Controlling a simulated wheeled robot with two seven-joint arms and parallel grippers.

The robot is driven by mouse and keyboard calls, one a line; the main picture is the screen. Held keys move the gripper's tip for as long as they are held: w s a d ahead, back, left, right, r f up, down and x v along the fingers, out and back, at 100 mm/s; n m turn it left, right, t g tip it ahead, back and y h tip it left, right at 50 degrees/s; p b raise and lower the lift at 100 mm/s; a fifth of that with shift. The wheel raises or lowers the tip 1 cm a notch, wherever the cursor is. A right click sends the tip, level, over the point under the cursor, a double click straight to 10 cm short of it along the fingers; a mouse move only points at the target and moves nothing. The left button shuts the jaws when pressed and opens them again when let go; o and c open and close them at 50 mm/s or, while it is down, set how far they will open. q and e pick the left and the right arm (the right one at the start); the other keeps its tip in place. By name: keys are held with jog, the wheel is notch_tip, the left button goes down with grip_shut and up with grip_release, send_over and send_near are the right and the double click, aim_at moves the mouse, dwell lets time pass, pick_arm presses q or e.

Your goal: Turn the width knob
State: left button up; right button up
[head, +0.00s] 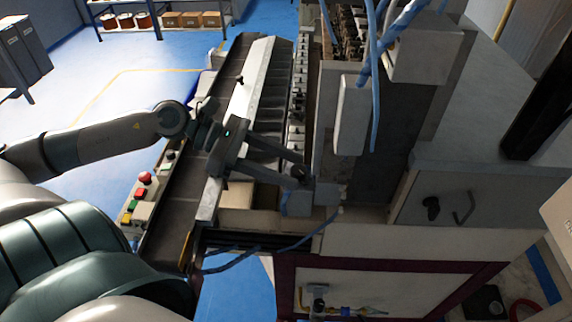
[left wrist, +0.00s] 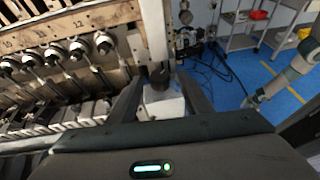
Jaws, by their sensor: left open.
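A small dark knob (head: 299,172) is on a grey block at the near end of the machine's long rail; I take it for the width knob. It also shows in the left wrist view (left wrist: 159,74), above a pale grey block (left wrist: 163,102). My left gripper (head: 293,167) comes from the left and is open, its fingers reaching toward the knob. In the left wrist view its fingers (left wrist: 161,84) stand on both sides of the knob; I cannot tell whether they touch it. A white and teal arm, apparently my right, shows at the right (left wrist: 295,72); its jaws are unclear.
A control panel with a red button (head: 145,177) is left of the machine. Blue cables (head: 374,90) hang near the upright column. A grey cabinet (head: 475,200) with a dark knob and handle is at the right. Numbered spindles (left wrist: 55,52) line the machine. Blue floor is free at left.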

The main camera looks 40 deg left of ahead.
pick_arm(q)
jog(key=shift+d, duration=0.1)
jog(key=c, duration=1.1)
